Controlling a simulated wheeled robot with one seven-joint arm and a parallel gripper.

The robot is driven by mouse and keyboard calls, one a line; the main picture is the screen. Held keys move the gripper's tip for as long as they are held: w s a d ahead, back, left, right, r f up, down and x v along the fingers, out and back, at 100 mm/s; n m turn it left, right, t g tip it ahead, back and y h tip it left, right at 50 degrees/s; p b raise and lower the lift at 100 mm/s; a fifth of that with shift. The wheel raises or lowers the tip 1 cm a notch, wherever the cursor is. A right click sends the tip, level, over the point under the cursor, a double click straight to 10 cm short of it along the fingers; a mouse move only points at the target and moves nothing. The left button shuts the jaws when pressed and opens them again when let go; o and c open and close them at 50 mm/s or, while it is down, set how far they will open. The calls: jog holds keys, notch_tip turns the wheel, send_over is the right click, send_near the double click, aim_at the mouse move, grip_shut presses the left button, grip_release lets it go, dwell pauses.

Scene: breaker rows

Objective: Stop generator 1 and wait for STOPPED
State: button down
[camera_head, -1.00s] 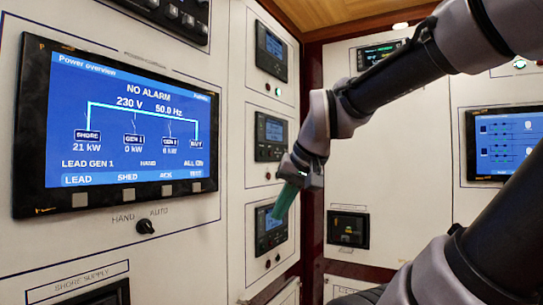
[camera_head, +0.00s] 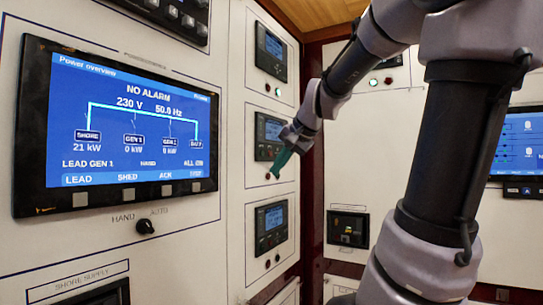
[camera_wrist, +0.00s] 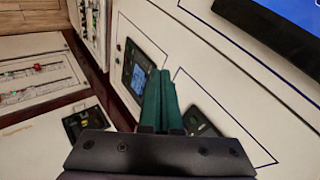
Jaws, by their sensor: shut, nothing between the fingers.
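A large display (camera_head: 130,127) on the left panel reads "Power overview", NO ALARM, 230 V, 50.0 Hz. It shows SHORE 21 kW, GEN 1 0 kW and LEAD GEN 1. On the narrower panel are three stacked controllers: top (camera_head: 271,50), middle (camera_head: 268,135) and bottom (camera_head: 271,227). Their text is too small to read, so I cannot tell which is generator 1's. My gripper (camera_head: 273,174), with green fingers, is shut and empty, its tips by the lower part of the middle controller. Contact cannot be told. In the wrist view, the fingers (camera_wrist: 161,100) partly cover a controller with a lit screen (camera_wrist: 140,72).
A HAND/AUTO knob (camera_head: 146,227) sits below the large display. A dark square unit (camera_head: 348,228) is on the back panel. Another blue display (camera_head: 517,145) is at the far right. Small lamps and buttons sit beneath each controller.

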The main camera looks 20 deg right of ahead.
aim_at(270, 154)
jog(key=w+d+r+m+t+h, duration=0.1)
jog(key=w+d+r+m, duration=0.1)
jog(key=w+d, duration=0.6)
jog(key=w+d+r+m+t+h, duration=0.1)
jog(key=w+d+r+m, duration=0.2)
jog(key=w+d, duration=0.5)
jog(key=shift+w+m+t, duration=0.3)
jog(key=shift+m, duration=0.6)
jog(key=w+a, duration=0.5)
jog(key=w, duration=0.2)
jog(key=shift+a, duration=0.15)
dwell(0.6)
jog(key=shift+w+a, duration=0.3)
